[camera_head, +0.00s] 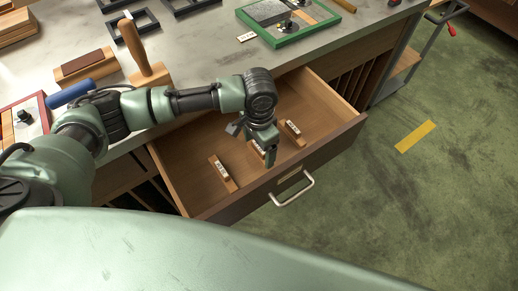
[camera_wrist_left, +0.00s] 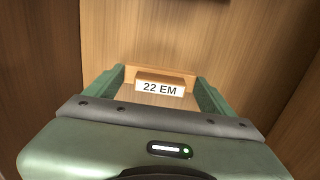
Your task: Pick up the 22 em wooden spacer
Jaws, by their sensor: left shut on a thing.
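The wooden spacer labelled "22 EM" (camera_wrist_left: 160,84) sits between the two green fingers of my left gripper (camera_wrist_left: 163,90) in the left wrist view. The fingers are shut on it. In the head view my left gripper (camera_head: 268,152) reaches down into the open drawer, and the spacer (camera_head: 258,149) shows only partly behind it. Whether the spacer touches the drawer floor is hard to tell. My right gripper is not in view.
The pulled-out drawer (camera_head: 195,199) has wooden walls and a metal handle (camera_head: 296,192). Two other labelled spacers lie inside, one left (camera_head: 222,174) and one right (camera_head: 293,132) of my gripper. The worktop (camera_head: 205,50) above carries frames and a wooden tool (camera_head: 142,55).

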